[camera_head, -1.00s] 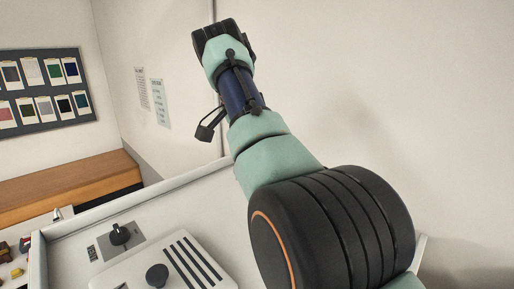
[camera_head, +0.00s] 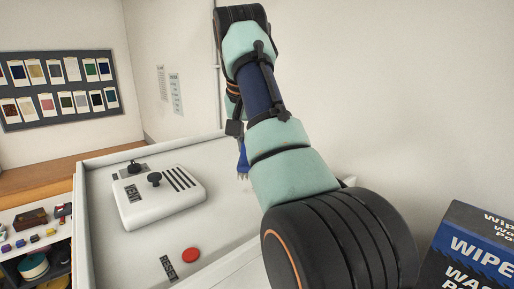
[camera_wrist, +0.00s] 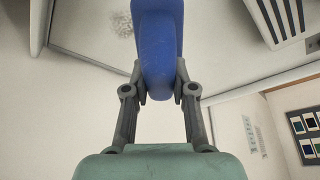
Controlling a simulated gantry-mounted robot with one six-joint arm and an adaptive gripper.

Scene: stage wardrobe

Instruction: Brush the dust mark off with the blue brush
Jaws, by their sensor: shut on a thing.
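My gripper (camera_wrist: 160,78) is shut on the blue brush (camera_wrist: 158,45), with one finger on each side of it in the wrist view. The brush's far end runs out of the top of that view. A small part of the brush (camera_head: 243,160) shows beside my arm in the head view, above the pale panel; my gripper is hidden there. The dust mark (camera_wrist: 122,22) is a grey, scribbly patch on the pale surface, just left of the brush in the wrist view. I cannot tell whether the brush touches the surface.
A white raised block (camera_head: 165,197) with a black knob and slots sits on the pale panel (camera_head: 225,215). A red button (camera_head: 191,255) is nearer. A dark blue wipes box (camera_head: 478,255) stands at the right. A shelf of small items (camera_head: 35,235) is at the left.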

